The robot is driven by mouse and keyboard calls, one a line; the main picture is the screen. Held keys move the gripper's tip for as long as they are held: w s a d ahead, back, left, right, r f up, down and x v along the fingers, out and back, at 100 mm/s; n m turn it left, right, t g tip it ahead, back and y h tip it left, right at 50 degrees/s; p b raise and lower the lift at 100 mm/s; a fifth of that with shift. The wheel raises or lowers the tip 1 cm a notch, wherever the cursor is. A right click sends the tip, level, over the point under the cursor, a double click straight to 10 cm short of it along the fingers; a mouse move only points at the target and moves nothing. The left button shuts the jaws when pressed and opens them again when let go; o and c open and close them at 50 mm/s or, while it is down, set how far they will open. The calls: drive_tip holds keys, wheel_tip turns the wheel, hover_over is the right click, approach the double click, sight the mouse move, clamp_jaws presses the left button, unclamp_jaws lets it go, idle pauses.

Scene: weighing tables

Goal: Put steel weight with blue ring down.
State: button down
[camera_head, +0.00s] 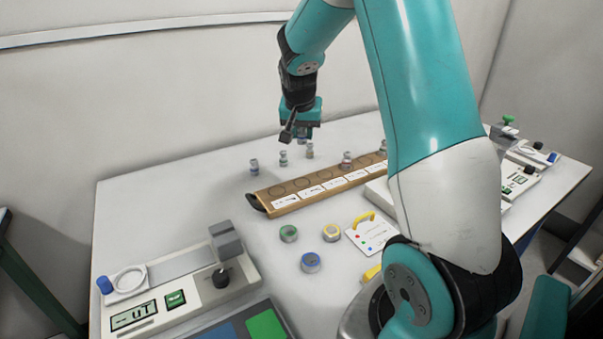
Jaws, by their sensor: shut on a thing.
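My gripper (299,136) points down above the far part of the white table, behind the wooden rack. It is shut on the steel weight with blue ring (303,139), of which only a small part shows between and beside the fingers. The weight appears to be a little above the table, but I cannot tell the exact gap. Small steel weights stand below and near it: one at the left (254,167), one in the middle (283,159) and one at the right (309,151).
The wooden rack (285,204) has round recesses, white labels and weights toward its right part. Green (288,233), blue (311,263) and yellow (332,232) ringed round pieces lie in front. A scale (185,292) stands front left. The table's far left (160,190) is clear.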

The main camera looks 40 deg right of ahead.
sight(303, 178)
wheel_tip(303, 178, down, 12)
idle(0.4)
drive_tip(key=shift+f, duration=0.15)
drive_tip(key=c, duration=0.8)
unclamp_jaws()
drive_tip(key=shift+c, duration=0.2)
